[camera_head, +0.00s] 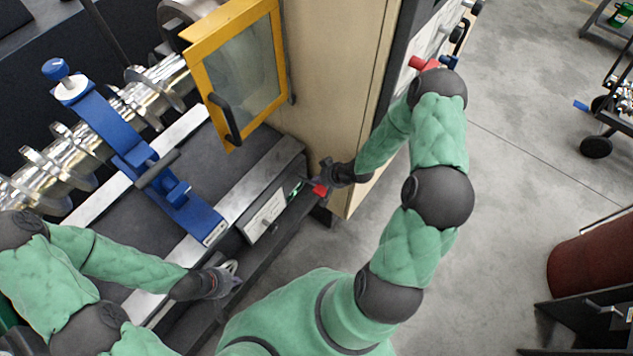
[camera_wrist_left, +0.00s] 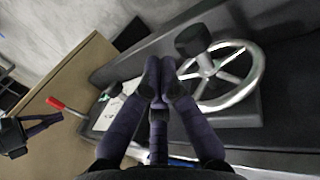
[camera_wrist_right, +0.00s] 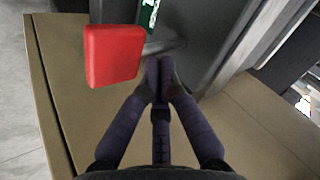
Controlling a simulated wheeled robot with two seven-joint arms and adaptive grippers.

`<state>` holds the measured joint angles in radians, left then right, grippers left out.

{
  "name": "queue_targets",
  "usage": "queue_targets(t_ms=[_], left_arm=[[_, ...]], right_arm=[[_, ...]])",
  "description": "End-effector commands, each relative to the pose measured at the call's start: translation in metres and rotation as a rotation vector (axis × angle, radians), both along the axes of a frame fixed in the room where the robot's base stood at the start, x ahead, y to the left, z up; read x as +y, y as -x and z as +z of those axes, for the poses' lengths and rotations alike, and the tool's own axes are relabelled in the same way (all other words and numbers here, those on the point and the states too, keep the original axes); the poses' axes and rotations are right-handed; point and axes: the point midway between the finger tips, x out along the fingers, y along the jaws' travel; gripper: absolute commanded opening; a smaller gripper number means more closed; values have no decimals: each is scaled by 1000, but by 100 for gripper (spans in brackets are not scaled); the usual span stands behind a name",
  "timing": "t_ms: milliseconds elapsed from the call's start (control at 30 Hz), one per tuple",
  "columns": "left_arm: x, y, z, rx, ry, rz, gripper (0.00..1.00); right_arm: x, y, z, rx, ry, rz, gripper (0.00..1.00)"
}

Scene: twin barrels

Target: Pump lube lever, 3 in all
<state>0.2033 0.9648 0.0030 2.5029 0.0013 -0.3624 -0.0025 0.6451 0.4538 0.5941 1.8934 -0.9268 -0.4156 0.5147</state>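The lube lever has a red handle (camera_head: 320,188) at the right end of the machine bed, by the tan cabinet. The red handle is large in the right wrist view (camera_wrist_right: 112,55), to the left of my fingertips. My right gripper (camera_head: 324,174) is shut with nothing between its fingers, close beside the handle; I cannot tell whether they touch. The lever also shows at the left of the left wrist view (camera_wrist_left: 57,104). My left gripper (camera_head: 236,281) is shut and empty, near the silver handwheel (camera_wrist_left: 250,92) with its dark knob (camera_wrist_left: 193,40).
The tan cabinet (camera_head: 320,70) stands right behind the lever. A yellow-framed door (camera_head: 240,75) hangs open above the bed. A blue steady rest (camera_head: 130,150) and a silver crankshaft (camera_head: 70,150) occupy the machine at left. Grey floor (camera_head: 520,150) is open at right.

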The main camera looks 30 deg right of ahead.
Motion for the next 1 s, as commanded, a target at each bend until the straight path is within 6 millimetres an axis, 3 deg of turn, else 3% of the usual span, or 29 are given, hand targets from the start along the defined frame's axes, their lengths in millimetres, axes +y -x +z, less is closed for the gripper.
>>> queue_targets(t_ms=[133,567,1000], left_arm=[[0,0,9,-1,0,-1,0],[0,-1,11,-2,0,-2,0],[0,-1,44,-3,0,-1,0]], right_arm=[[1,-1,9,0,0,0,0],[1,-2,11,0,0,0,0],[3,-7,47,0,1,1,0]])
